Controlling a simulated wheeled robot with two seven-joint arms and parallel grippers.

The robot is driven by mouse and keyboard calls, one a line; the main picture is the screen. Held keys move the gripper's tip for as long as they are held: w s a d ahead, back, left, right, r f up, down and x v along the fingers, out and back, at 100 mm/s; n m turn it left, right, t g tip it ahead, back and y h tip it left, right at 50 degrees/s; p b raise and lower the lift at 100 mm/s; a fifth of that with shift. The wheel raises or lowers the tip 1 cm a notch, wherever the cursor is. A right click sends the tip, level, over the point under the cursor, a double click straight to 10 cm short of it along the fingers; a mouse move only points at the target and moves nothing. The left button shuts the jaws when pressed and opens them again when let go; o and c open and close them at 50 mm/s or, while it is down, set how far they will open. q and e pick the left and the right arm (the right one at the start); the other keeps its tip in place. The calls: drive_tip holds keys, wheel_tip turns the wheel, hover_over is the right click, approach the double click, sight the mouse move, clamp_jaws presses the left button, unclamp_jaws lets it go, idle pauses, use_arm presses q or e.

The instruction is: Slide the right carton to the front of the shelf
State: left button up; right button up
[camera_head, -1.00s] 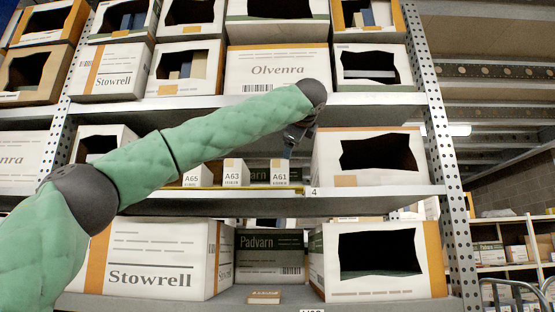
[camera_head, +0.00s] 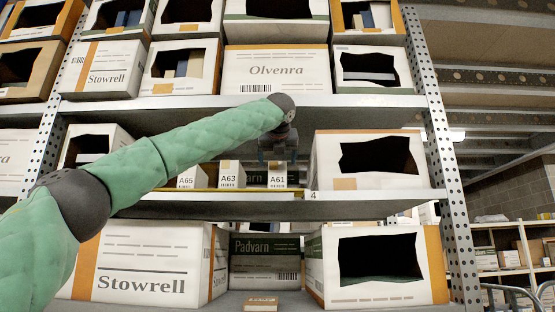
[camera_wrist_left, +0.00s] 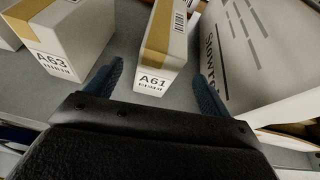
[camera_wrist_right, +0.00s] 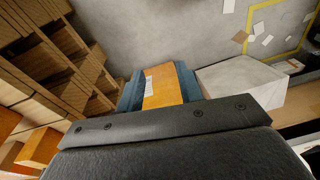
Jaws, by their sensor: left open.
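The right carton is the small white box labelled A61 (camera_head: 277,181), with a tan tape strip along its top, on the middle shelf (camera_head: 240,207). To its left stand carton A63 (camera_head: 228,180) and carton A65 (camera_head: 192,181). My left gripper (camera_head: 278,157) is open, reaching in above A61. In the left wrist view A61 (camera_wrist_left: 158,62) lies between the two fingers (camera_wrist_left: 158,85), with a gap visible on each side. A63 (camera_wrist_left: 62,35) is outside the left finger. My right gripper (camera_wrist_right: 160,88) is shut on an orange carton (camera_wrist_right: 162,87) with a pale label.
A large white carton (camera_head: 330,172) stands close to the right of A61. The upper shelf edge (camera_head: 200,106) runs above my left gripper. The lower shelf holds a Stowrell box (camera_head: 150,260), a dark Padvarn box (camera_head: 265,268) and a small orange item (camera_head: 261,303). A perforated upright (camera_head: 446,190) stands right.

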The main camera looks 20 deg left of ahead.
sight(277, 174)
use_arm(q)
drive_tip(key=shift+m, duration=0.5)
drive_tip(key=p+x, duration=0.2)
drive_tip(key=x, duration=0.5)
drive_tip(key=shift+w+f, duration=0.15)
drive_tip(key=shift+w, duration=0.25)
use_arm(e)
wheel_tip(277, 174, down, 9)
drive_tip(key=s+d, duration=0.1)
drive_tip(key=s, duration=0.1)
drive_tip(key=shift+d+f, duration=0.15)
drive_tip(key=shift+f, duration=0.05)
use_arm(q)
drive_tip(key=c, duration=1.3)
